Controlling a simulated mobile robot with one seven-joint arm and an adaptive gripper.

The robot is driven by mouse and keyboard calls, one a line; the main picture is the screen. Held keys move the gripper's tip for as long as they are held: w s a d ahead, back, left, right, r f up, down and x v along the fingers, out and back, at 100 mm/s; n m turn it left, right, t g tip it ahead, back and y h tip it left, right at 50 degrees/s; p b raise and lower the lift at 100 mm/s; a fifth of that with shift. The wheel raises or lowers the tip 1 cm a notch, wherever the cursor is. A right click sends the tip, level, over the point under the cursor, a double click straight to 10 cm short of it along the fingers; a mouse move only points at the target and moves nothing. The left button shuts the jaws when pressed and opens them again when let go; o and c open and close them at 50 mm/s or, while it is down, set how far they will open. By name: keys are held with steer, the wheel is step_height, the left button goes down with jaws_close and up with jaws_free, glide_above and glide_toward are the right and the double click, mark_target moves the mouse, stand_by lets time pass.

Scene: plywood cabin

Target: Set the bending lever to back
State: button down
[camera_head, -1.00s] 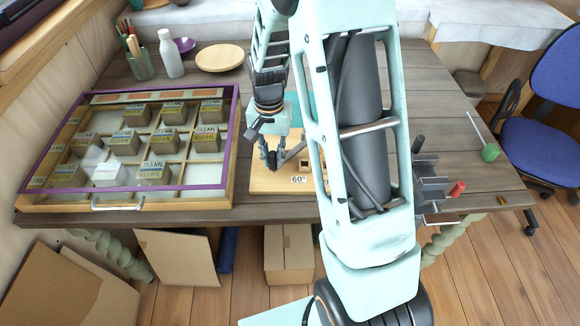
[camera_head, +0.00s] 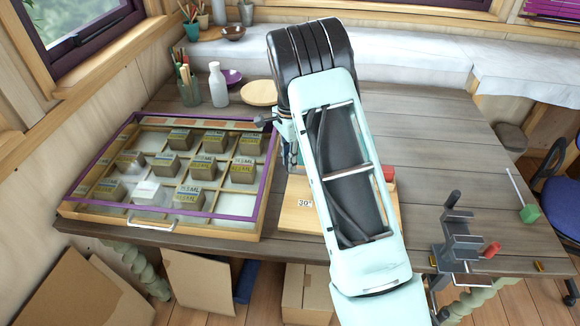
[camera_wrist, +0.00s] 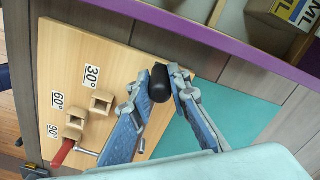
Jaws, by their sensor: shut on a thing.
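The wooden bending board (camera_wrist: 110,35) lies on the table, with stop blocks labelled 30°, 60° and 90°. In the wrist view my gripper (camera_wrist: 166,76) has its two fingers around a black rounded knob, which looks like the end of the bending lever (camera_wrist: 159,85). The knob is at the board's edge, on the side of the 30° block (camera_wrist: 101,101). The rest of the lever is hidden. A red handle (camera_wrist: 62,154) on a metal rod is near the 90° label. In the head view my arm covers the gripper and most of the board (camera_head: 298,217).
A purple-framed display case (camera_head: 262,205) of labelled boxes stands left of the board. A clamp-like metal fixture (camera_head: 458,240) is at the table's right front edge. A white bottle (camera_head: 218,85) and a wooden plate (camera_head: 259,93) are behind. The table right of my arm is largely clear.

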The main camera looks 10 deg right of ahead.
steer(key=shift+w+d+m, duration=0.2)
steer(key=shift+w+m, duration=0.1)
steer(key=shift+w, duration=0.2)
steer(key=c, duration=1.8)
jaws_free()
step_height(320, 180, up, 12)
steer(key=shift+r, duration=0.1)
